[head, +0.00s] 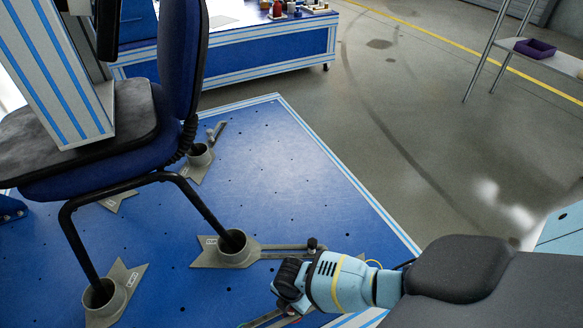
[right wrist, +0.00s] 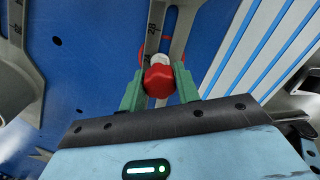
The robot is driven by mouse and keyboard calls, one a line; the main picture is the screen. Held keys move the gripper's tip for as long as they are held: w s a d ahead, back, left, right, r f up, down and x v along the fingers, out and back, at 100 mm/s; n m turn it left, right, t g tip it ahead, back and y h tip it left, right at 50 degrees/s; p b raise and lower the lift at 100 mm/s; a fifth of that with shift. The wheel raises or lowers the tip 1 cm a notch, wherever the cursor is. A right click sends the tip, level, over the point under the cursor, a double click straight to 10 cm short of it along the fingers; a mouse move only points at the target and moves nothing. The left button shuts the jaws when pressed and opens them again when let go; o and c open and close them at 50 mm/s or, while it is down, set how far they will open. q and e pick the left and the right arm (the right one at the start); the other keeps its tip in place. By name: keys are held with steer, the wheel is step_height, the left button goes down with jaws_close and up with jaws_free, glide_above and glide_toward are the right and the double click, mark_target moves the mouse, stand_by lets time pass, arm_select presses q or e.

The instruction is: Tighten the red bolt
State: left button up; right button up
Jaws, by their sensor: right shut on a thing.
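The red bolt (right wrist: 159,81) has a lobed red head and sits at a slotted grey clamp arm (right wrist: 179,38) in the right wrist view. My right gripper (right wrist: 159,88) has its two green fingers on either side of the red head, shut on it. In the head view my right gripper (head: 290,285) is low at the front edge of the blue platform, and the bolt is hidden there by the gripper and wrist. My left gripper is not in view.
A blue office chair (head: 120,170) stands on the blue platform (head: 290,170), its legs in grey cup clamps (head: 237,250). Another slotted clamp arm (head: 285,248) lies just behind my right gripper.

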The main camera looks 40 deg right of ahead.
steer(key=shift+s, duration=0.1)
steer(key=shift+m+p, duration=0.3)
steer(key=shift+m, duration=1.7)
steer(key=o, duration=1)
steer(key=n, duration=0.3)
steer(key=shift+n, duration=0.6)
